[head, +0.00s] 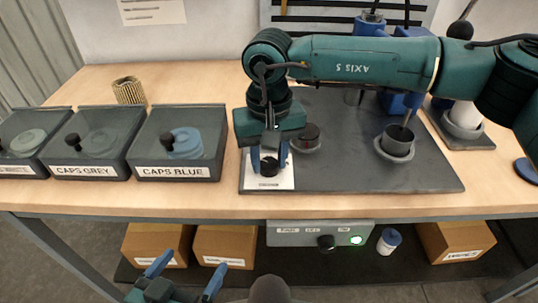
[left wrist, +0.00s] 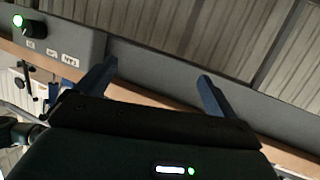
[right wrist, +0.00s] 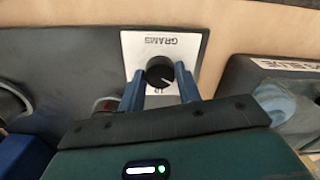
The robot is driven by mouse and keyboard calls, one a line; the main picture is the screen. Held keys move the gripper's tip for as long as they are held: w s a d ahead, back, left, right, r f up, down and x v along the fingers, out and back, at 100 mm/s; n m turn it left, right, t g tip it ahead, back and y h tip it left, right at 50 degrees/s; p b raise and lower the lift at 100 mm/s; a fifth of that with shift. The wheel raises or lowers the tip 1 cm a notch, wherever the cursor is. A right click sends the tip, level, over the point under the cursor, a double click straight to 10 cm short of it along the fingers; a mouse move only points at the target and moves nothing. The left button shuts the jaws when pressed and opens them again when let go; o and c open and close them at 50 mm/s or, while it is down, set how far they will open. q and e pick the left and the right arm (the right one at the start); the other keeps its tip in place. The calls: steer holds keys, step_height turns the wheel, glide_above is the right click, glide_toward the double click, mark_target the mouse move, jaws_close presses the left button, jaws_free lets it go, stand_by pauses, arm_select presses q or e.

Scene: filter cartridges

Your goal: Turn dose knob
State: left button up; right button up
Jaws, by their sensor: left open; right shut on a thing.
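The dose knob (head: 268,170) is a round black knob on a white card marked GRAMS (right wrist: 135,45), at the front left of the dark grey plate (head: 350,180). My right gripper (head: 270,158) points down over it with its blue fingers on either side. In the right wrist view the knob (right wrist: 160,70) sits between the fingertips, a light pointer line on its top; the gripper is shut on it. The number by the knob is partly hidden and hard to read. My left gripper (head: 186,272) is open and empty, low in front of the table.
Lidded grey bins, including CAPS GREY (head: 88,150) and CAPS BLUE (head: 182,150), stand left of the plate. A dark cup (head: 397,143) stands on its right. Under the tabletop is a control box (head: 300,236) with a black knob and green light. Cardboard boxes (head: 222,247) lie below.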

steer(key=c, duration=0.4)
